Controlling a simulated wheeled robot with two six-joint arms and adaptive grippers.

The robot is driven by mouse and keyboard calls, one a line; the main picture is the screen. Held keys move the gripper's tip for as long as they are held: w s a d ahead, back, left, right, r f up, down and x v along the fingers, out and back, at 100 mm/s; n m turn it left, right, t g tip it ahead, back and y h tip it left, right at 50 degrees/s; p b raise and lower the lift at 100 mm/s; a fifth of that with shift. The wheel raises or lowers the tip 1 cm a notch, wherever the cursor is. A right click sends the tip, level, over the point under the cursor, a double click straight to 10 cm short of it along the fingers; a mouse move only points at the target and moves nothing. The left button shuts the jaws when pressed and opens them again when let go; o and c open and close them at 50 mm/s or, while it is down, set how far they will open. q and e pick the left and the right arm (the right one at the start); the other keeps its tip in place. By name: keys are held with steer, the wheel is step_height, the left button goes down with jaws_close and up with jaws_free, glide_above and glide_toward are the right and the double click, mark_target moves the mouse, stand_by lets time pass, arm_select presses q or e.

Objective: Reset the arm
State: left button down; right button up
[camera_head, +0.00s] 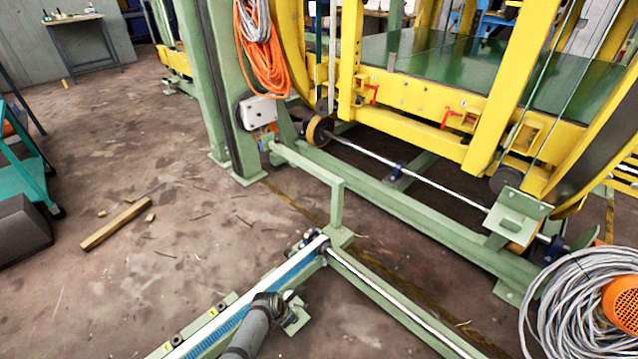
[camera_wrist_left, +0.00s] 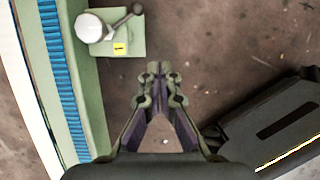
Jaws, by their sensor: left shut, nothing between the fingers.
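My left gripper (camera_wrist_left: 160,72) is shut and empty in the left wrist view, its fingertips together over bare floor. A green plate (camera_wrist_left: 126,44) with a yellow label (camera_wrist_left: 120,48), a round white part (camera_wrist_left: 90,27) and a dark rounded end (camera_wrist_left: 137,9) lies just beyond the fingertips, apart from them. In the head view my left gripper (camera_head: 287,298) is small and partly hidden by its grey wrist, beside the green rail with the blue strip (camera_head: 262,298). I cannot tell a separate arm to reset. My right gripper is not in view.
A yellow ring frame (camera_head: 440,118) with a green deck stands at the back right. A green post (camera_head: 215,90) carries orange cable (camera_head: 262,60). Coiled grey cable (camera_head: 570,300) and an orange motor (camera_head: 622,303) are at right. A wooden beam (camera_head: 115,222) lies on open floor at left.

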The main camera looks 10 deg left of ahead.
arm_select(q)
steer(key=s+a+r+m+g+y, duration=0.1)
steer(key=s+a+r+m, duration=0.2)
steer(key=s+r+m, duration=0.95)
steer(key=s+a+r+m+y, duration=0.1)
steer(key=s+a+r+m, duration=0.6)
steer(key=m, duration=1)
steer(key=s+f+p, duration=0.4)
steer(key=f+p, duration=0.3)
steer(key=p, duration=0.6)
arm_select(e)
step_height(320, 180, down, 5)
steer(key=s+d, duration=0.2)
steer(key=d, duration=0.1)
arm_select(q)
steer(key=s+a+y+p, duration=0.1)
steer(key=s+a+p, duration=0.1)
steer(key=s+p, duration=1.2)
steer(key=shift+s+a+f+g+p, duration=0.3)
steer(key=shift+s+a+g+p, duration=0.05)
steer(key=shift+s+g+p, duration=0.1)
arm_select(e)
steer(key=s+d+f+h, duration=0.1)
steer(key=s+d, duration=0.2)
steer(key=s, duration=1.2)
